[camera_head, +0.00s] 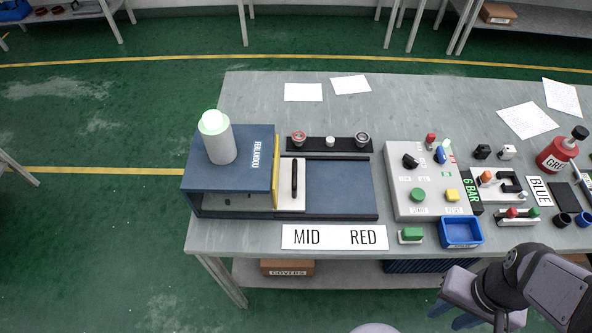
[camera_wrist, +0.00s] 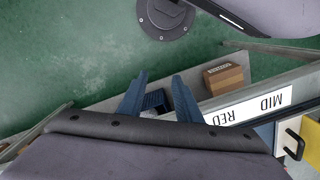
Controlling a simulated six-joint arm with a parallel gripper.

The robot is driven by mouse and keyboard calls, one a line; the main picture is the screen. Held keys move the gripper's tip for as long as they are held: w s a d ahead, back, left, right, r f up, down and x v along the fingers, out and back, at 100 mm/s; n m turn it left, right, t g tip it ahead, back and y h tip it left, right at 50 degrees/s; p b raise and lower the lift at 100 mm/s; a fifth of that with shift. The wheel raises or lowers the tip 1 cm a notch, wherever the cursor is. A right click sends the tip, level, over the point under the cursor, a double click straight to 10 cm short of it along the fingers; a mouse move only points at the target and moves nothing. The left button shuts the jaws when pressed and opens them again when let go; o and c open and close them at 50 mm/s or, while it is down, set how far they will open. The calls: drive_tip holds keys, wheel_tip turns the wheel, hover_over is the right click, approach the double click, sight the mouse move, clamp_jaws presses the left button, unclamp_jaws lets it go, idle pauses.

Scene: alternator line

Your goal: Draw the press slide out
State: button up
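The press (camera_head: 228,165) is a dark blue housing with a white cylinder on top, at the left of the table. Its slide shows as a white front plate (camera_head: 290,197) with an upright black handle (camera_head: 294,178), at the right mouth of the housing, over a blue bed (camera_head: 340,188). The handle also shows at the right edge of the wrist view (camera_wrist: 294,144). My gripper (camera_head: 447,317) is off the table's front edge, at lower right, well away from the handle. Its blue fingers are spread and empty in the wrist view (camera_wrist: 160,88).
A sign reading MID RED (camera_head: 335,237) lies in front of the press. A control box (camera_head: 430,205), a blue tray (camera_head: 461,232) and a red bottle (camera_head: 556,155) stand to the right. A black bar with small knobs (camera_head: 330,144) is behind the bed. A cardboard box (camera_head: 287,267) sits below the table.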

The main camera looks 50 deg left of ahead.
drive_tip(key=a+f+n+b, duration=0.1)
drive_tip(key=a+f+n, duration=0.1)
drive_tip(key=a, duration=0.7)
drive_tip(key=s+a+f+n+b, duration=0.1)
drive_tip(key=a+f+n+b, duration=0.1)
drive_tip(key=a, duration=0.8)
drive_tip(key=s+a+f+n+b, duration=0.1)
drive_tip(key=a+f+n+b, duration=0.1)
drive_tip(key=a, duration=0.7)
drive_tip(key=shift+s+a+f+n+t+y, duration=0.1)
drive_tip(key=shift+a+f+n+t+y, duration=0.1)
drive_tip(key=shift+f+n, duration=0.4)
drive_tip(key=shift+s+a+f+n+t+y, duration=0.1)
drive_tip(key=shift+f+n+y, duration=0.15)
drive_tip(key=shift+n, duration=0.55)
drive_tip(key=w+a+r+y, duration=0.2)
drive_tip(key=w+a+r, duration=0.15)
drive_tip(key=a, duration=0.55)
drive_tip(key=m+t+y, duration=0.2)
approach(295, 171)
drive_tip(key=shift+w+a+f+m, duration=0.15)
drive_tip(key=shift+w+m, duration=0.05)
drive_tip(key=shift+m, duration=0.4)
drive_tip(key=shift+p+x, duration=1.1)
drive_tip(key=shift+x, duration=2.55)
drive_tip(key=shift+s, duration=0.1)
